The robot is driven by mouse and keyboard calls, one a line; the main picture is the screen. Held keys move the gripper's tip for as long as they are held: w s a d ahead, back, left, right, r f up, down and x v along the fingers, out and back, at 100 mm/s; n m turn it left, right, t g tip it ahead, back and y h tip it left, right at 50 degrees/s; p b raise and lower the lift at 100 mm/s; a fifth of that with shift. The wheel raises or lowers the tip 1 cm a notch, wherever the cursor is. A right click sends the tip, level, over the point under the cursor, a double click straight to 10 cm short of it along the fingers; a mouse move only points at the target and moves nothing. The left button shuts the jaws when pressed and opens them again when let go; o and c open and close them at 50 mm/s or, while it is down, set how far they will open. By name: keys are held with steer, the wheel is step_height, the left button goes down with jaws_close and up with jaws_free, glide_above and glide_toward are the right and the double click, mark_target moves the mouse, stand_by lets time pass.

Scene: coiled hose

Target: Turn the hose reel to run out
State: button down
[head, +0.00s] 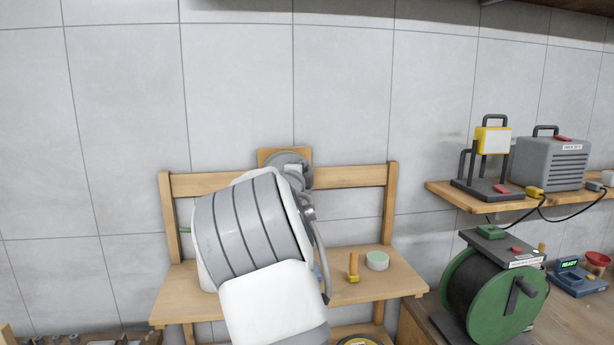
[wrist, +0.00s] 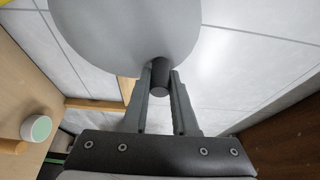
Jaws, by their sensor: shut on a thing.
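The grey disc of the hose reel (wrist: 125,30) fills the top of the wrist view. A short dark handle (wrist: 160,86) stands out from its lower part. My gripper (wrist: 160,74) has one finger on each side of this handle and is shut on it. A small green piece (head: 185,230), perhaps hose, shows left of my arm. I cannot tell how much hose is out.
A wooden stand (head: 178,184) with a shelf carries an orange-handled tool (head: 353,267) and a green-topped round pot (head: 377,261), right of my arm. A green cable drum (head: 484,297) stands farther right, below a shelf with a grey box (head: 549,163). The wall above is clear.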

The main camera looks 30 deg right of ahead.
mark_target(291, 158)
steer(key=shift+w+a+r+n+t, duration=0.25)
steer(key=shift+a+n+t, duration=0.4)
steer(key=shift+n, duration=1)
steer(key=shift+w+a+r+n+t, duration=0.1)
steer(key=shift+a+r+n+t, duration=0.45)
steer(key=shift+n, duration=1.05)
steer(key=shift+w+a+r+n+t, duration=0.2)
steer(key=shift+a+n+t, duration=0.55)
steer(key=shift+n, duration=0.9)
steer(key=c, duration=0.7)
jaws_free()
steer(key=shift+f, duration=0.15)
steer(key=shift+s+f, duration=0.1)
steer(key=shift+f, duration=0.05)
steer(key=b+v, duration=0.1)
steer(key=v, duration=1.6)
steer(key=shift+b, duration=0.4)
steer(key=shift+s+d, duration=0.1)
